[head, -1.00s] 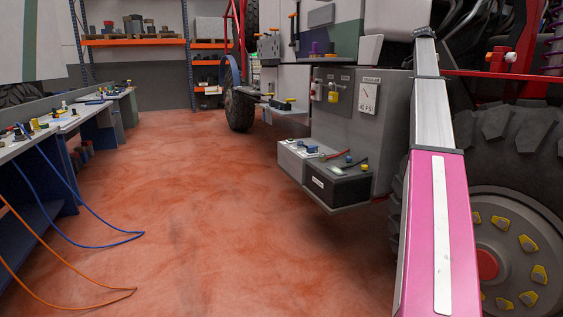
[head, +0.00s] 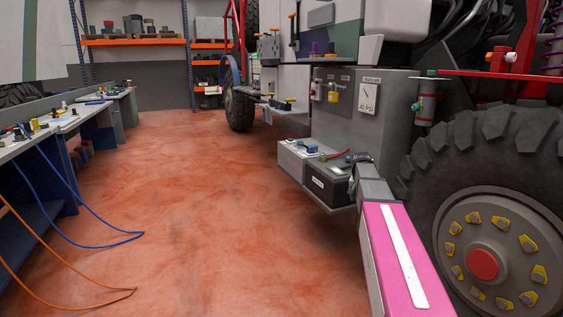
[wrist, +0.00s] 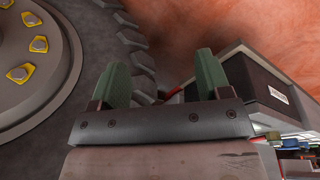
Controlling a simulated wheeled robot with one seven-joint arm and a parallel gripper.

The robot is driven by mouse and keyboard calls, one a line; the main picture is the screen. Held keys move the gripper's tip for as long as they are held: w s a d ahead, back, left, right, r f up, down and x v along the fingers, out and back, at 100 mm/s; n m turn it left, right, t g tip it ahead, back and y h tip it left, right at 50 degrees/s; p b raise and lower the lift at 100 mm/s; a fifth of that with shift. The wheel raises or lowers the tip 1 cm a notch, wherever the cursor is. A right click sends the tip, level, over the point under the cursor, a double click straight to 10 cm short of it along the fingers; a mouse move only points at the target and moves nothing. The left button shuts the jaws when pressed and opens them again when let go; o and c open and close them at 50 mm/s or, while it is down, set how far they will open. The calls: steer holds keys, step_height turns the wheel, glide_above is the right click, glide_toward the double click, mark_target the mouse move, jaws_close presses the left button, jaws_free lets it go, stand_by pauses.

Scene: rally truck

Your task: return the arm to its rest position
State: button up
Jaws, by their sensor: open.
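My gripper (wrist: 163,75) shows in the wrist view with its two green fingers spread apart. It is open, with nothing between the fingers. The tire and the red floor lie beyond them. In the head view my pink arm reaches up from the bottom right, and its grey end stands in front of the battery tray's right end. The fingers cannot be made out there. In the wrist view the dark battery (wrist: 262,85) is to the right of the fingers, and the truck wheel (wrist: 38,50) is to the left.
The truck's big front wheel (head: 482,264) stands right beside my arm. The battery (head: 338,186) sits on a low tray below the grey panel box (head: 340,110). A workbench (head: 60,125) with loose cables runs along the left. The red floor (head: 200,220) between is clear.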

steer(key=s+a+f+n, duration=0.2)
steer(key=s+a+f, duration=0.3)
steer(key=s, duration=0.4)
steer(key=s+a+f+n+y, duration=0.1)
steer(key=s+a+f, duration=0.4)
steer(key=s+f, duration=0.2)
steer(key=s+a+f+n, duration=0.2)
steer(key=s+a+f, duration=0.3)
steer(key=s, duration=0.6)
steer(key=shift+s+a+f+n+g+y, duration=0.2)
steer(key=shift+a+f+n+g+y, duration=0.15)
steer(key=shift+f, duration=0.2)
